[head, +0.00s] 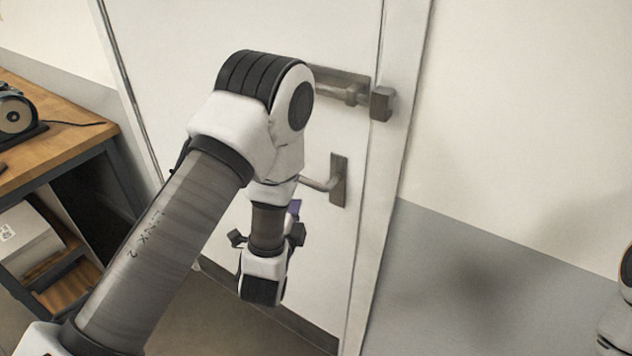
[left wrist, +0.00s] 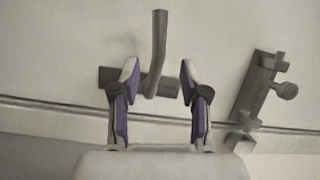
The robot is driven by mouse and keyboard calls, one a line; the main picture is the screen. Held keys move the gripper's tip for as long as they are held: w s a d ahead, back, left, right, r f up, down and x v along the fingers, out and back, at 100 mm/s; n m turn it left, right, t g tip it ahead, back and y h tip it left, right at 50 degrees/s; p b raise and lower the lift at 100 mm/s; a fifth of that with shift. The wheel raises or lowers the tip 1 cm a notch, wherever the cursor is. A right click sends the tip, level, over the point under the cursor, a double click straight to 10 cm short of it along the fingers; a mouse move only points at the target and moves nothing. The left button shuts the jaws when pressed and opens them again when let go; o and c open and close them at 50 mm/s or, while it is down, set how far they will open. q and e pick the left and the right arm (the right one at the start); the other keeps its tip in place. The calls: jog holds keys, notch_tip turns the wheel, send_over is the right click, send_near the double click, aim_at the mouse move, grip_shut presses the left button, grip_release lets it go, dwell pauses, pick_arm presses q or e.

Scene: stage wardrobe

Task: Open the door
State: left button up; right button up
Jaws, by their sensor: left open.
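The white door (head: 215,30) stands in its frame and looks closed. Its grey lever handle (head: 338,182) has the lever pointing left in the head view. In the left wrist view the lever (left wrist: 159,40) points up from its dark plate. My left gripper (left wrist: 159,75) is open, with one purple-lined finger on each side of the lever's pivot end; contact is not clear. In the head view my wrist mostly hides this gripper, and a bit of purple finger (head: 294,207) shows below the lever. My right gripper is out of view.
A slide bolt (head: 343,90) sits above the handle, with a block-like keeper (head: 381,104) on the frame; it also shows in the left wrist view (left wrist: 258,85). I cannot tell whether its bar is engaged. A wooden workbench (head: 60,130) stands left of the door. Bare wall is at right.

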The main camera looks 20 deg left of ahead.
pick_arm(q)
jog(key=p+x, duration=0.2)
jog(key=x, duration=0.5)
jog(key=shift+w+a, duration=0.15)
jog(key=shift+a+f, duration=0.15)
jog(key=shift+a, duration=0.05)
jog(key=shift+d, duration=0.1)
grip_shut()
